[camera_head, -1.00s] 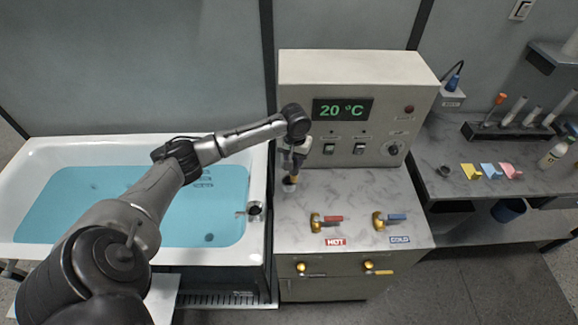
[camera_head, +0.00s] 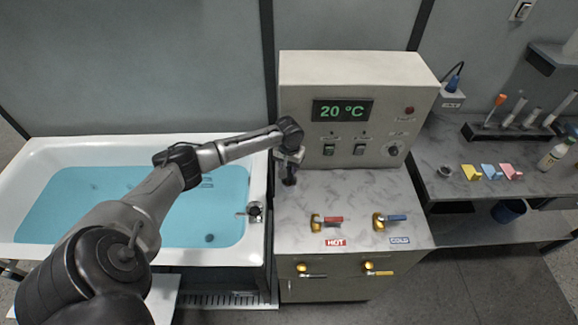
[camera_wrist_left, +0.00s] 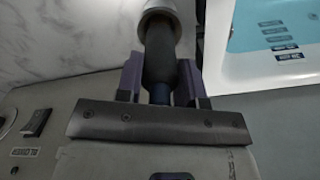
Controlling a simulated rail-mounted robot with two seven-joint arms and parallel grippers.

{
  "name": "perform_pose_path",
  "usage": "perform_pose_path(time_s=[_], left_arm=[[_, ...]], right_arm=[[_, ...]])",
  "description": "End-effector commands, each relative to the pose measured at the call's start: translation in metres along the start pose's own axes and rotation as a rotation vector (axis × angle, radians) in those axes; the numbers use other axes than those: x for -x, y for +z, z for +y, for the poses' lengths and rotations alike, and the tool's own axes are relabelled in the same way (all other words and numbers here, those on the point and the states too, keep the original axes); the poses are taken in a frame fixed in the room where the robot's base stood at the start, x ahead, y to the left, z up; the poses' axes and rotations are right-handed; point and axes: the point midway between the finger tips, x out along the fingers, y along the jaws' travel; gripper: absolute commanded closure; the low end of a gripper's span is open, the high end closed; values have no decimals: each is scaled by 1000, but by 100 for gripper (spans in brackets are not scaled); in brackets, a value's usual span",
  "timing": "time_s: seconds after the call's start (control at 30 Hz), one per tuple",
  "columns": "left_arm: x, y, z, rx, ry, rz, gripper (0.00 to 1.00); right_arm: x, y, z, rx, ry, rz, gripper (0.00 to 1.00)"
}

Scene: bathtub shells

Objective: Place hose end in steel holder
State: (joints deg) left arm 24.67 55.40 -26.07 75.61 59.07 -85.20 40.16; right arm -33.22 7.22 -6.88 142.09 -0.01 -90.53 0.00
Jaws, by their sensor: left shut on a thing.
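My left gripper (camera_head: 290,177) is over the back left of the marble counter, close to the control box and the tub's edge. In the left wrist view its two purple-grey fingers (camera_wrist_left: 160,80) are shut on a dark cylindrical hose end (camera_wrist_left: 161,55). The hose end meets a pale steel ring or cup (camera_wrist_left: 160,12) at its far end. I cannot tell whether this is the steel holder or part of the hose end. In the head view the arm and gripper hide most of this spot. My right gripper is not in view.
A bathtub (camera_head: 258,165) of blue water lies left, with a round metal fitting (camera_head: 255,211) on its rim. The control box (camera_head: 300,80) reads 20 °C. Hot (camera_head: 327,221) and cold (camera_head: 391,220) taps stand on the counter (camera_head: 355,190). A side bench (camera_head: 440,155) is at right.

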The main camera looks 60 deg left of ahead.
Motion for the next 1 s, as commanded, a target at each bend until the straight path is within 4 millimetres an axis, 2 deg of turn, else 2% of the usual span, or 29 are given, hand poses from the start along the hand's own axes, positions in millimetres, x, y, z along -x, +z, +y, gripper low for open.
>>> perform_pose_path(time_s=[0.13, 0.17, 0.4, 0.73, 0.87, 1.0], left_arm=[[-2, 0, 0, 0, 1, 0, 97], [-2, 0, 0, 0, 0, 0, 63], [-2, 0, 0, 0, 0, 0, 40], [2, -1, 0, 0, 0, 2, 40], [19, -1, 0, -1, 1, 4, 40], [45, -1, 0, 0, 2, 4, 40]], right_arm=[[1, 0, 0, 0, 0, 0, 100], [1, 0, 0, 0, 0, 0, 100], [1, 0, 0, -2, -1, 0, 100], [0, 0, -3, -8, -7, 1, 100], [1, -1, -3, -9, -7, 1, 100], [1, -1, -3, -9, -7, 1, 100]])
